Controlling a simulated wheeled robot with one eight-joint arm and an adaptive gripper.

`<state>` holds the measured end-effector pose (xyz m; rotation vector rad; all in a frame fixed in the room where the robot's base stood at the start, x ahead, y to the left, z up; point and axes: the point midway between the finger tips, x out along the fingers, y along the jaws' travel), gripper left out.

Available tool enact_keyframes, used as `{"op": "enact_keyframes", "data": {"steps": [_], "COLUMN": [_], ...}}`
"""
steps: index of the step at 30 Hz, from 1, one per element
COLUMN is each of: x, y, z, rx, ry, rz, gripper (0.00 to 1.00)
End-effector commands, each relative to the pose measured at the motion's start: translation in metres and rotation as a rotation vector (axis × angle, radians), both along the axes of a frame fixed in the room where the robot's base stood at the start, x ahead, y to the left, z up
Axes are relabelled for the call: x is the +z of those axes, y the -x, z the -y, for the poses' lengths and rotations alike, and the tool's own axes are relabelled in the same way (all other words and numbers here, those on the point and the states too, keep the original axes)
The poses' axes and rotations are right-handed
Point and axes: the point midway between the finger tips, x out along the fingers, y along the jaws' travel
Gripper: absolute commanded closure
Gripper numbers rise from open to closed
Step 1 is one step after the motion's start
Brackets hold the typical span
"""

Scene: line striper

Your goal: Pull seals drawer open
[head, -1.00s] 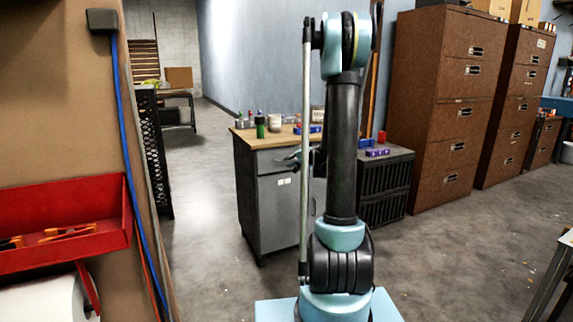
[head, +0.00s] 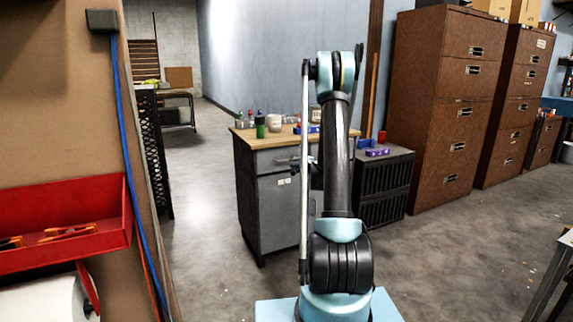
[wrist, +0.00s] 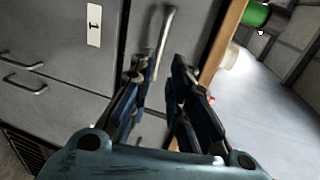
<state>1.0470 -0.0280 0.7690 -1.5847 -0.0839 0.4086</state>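A grey cabinet (head: 272,215) with a wooden top stands in front of me; its top drawer (head: 272,161) appears closed. In the wrist view the drawer front (wrist: 190,25) has a metal bar handle (wrist: 164,38). My gripper (wrist: 160,66) is open, its two dark fingers apart on either side of the handle's line. The handle's near end shows between the fingertips; whether they touch it I cannot tell. In the head view my arm mostly hides the gripper. No seals label is readable; a white label with "1" (wrist: 94,25) is on the adjoining panel.
A green bottle (head: 260,127) and a white cup (head: 274,123) stand on the wooden top (head: 245,133). A black crate-like unit (head: 385,187) stands right of the cabinet, and brown filing cabinets (head: 440,110) beyond it. The concrete floor left of the cabinet is clear.

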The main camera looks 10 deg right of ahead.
Motion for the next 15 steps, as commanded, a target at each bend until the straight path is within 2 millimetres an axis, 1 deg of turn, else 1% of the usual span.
{"op": "enact_keyframes", "data": {"steps": [3,15], "x": [-0.005,-0.019], "y": [-0.02,-0.084], "z": [-0.007,-0.028], "rx": [0.002,0.001], "ry": [0.001,0.002], "rz": [-0.001,0.0], "gripper": [0.83,0.83]}}
